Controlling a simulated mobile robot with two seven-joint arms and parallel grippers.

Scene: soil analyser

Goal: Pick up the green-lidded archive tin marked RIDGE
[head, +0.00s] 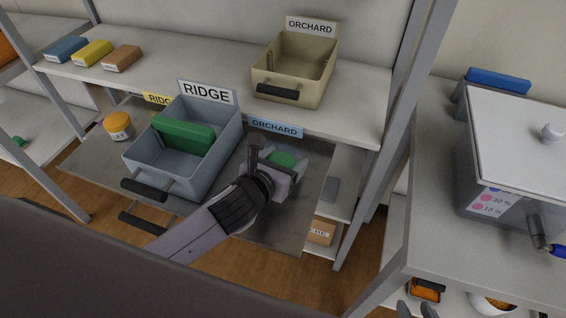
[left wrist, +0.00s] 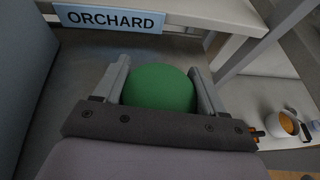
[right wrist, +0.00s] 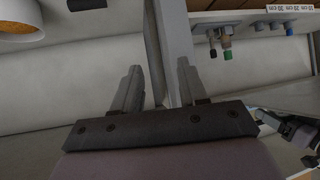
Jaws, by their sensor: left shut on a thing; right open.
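The green-lidded tin (head: 284,159) stands on the pulled-out grey shelf, below the ORCHARD strip (head: 275,129). Its round green lid also shows in the left wrist view (left wrist: 158,88). Its side marking is hidden from me. My left gripper (head: 279,164) has its fingers on both sides of the lid and is shut on the tin. In the left wrist view the fingers (left wrist: 158,84) flank the lid. My right gripper (right wrist: 158,88) is open and empty, with nothing between its fingers.
A blue-grey bin marked RIDGE (head: 207,93), holding a green block (head: 183,132), stands left of my left gripper. An orange-lidded tin (head: 118,125) is further left. An ORCHARD bin (head: 295,70) sits on the shelf above. A shelf post (head: 392,140) rises to the right.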

